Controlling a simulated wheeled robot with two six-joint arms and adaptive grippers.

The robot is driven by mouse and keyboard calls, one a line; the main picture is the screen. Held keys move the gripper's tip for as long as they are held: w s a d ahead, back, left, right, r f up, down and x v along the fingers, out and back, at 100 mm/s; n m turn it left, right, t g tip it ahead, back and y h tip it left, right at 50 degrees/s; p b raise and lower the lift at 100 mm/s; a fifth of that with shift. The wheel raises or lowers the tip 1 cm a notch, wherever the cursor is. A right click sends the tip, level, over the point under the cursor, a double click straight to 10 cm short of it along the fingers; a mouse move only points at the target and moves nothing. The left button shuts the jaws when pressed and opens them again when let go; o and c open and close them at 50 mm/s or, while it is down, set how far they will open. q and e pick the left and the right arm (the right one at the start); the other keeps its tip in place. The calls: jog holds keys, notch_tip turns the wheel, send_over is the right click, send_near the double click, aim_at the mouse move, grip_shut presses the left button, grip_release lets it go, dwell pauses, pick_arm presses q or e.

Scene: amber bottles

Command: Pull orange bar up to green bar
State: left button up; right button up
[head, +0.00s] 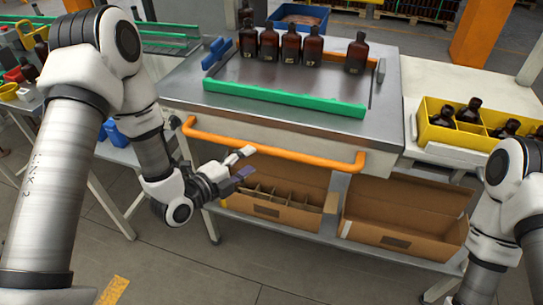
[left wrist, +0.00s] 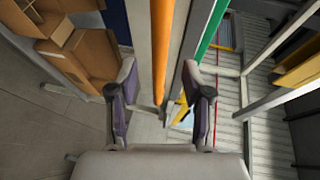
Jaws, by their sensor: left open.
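The orange bar (head: 290,152) is a long handle along the front edge of the metal workbench, with a bent end at each side. It also shows in the left wrist view (left wrist: 161,45), running down between my fingers. The green bar (head: 285,98) lies on the bench top, behind and above the orange bar; part of it shows in the left wrist view (left wrist: 211,30). My left gripper (head: 243,164) is open, just below and in front of the left half of the orange bar. In the left wrist view the fingers (left wrist: 161,90) stand either side of it, not closed. My right gripper is out of view.
Several amber bottles (head: 290,45) stand behind the green bar. Two open cardboard boxes, a divided one (head: 264,210) and an empty one (head: 399,232), sit on the shelf below. A yellow crate (head: 452,137) with bottles is at the right.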

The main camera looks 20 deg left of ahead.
aim_at(262, 152)
pick_arm(q)
jog(key=shift+w+a, duration=0.15)
jog(key=shift+w, duration=0.25)
jog(key=p+x, duration=0.1)
jog(key=x, duration=0.6)
jog(key=shift+s+p, duration=0.15)
jog(key=shift+p, duration=0.25)
jog(key=shift+f, duration=0.1)
grip_shut()
